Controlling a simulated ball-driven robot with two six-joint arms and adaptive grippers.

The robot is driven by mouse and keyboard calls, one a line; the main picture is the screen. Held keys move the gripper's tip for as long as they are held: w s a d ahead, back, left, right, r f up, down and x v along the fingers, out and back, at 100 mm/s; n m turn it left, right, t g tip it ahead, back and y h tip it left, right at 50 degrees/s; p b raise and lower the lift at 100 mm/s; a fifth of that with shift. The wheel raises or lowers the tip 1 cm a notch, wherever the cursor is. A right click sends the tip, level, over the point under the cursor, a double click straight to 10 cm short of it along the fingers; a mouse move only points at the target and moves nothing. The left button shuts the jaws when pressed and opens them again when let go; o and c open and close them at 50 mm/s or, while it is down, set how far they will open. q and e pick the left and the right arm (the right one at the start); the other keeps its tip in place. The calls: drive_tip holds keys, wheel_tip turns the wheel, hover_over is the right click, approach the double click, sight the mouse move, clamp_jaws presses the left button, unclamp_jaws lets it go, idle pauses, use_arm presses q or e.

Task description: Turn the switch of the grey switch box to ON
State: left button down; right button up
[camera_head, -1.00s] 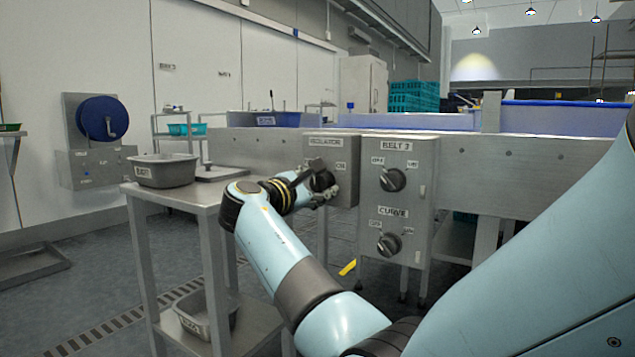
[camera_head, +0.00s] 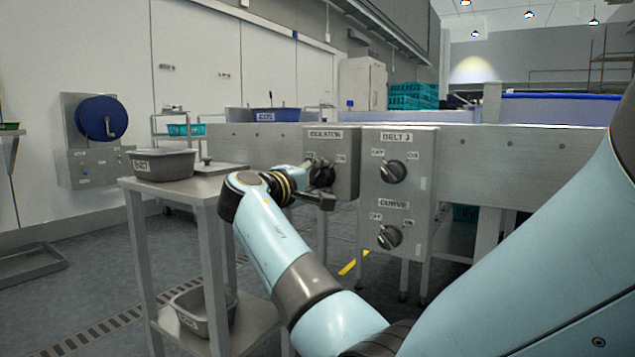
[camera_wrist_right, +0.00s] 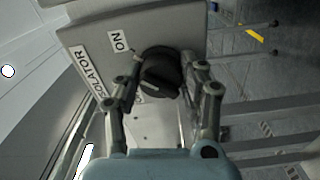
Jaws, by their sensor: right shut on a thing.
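The grey switch box labelled ISOLATOR (camera_head: 347,165) is fixed to the front of the conveyor frame, with an ON label at the right of its face. Its dark round switch knob (camera_wrist_right: 160,72) shows in the wrist view, with the ON label (camera_wrist_right: 120,41) beside it at upper left. My right gripper (camera_head: 319,182) is at the box front, its fingers on either side of the knob and shut on it. My left gripper is not in view.
A larger grey box (camera_head: 426,185) with BELT 3 and CURVE knobs stands just right of the switch box. A metal table (camera_head: 190,188) with a grey bin (camera_head: 163,166) is to the left.

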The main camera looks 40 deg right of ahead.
drive_tip(key=shift+f+m, duration=0.2)
drive_tip(key=shift+m, duration=0.3)
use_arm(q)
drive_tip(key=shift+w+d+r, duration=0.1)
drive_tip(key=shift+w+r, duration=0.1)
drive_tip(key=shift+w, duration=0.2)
use_arm(e)
drive_tip(key=o, duration=1.2)
drive_tip(key=shift+r, duration=0.1)
drive_tip(key=v, duration=0.7)
drive_tip(key=shift+s+a, duration=0.1)
drive_tip(key=shift+a, duration=0.2)
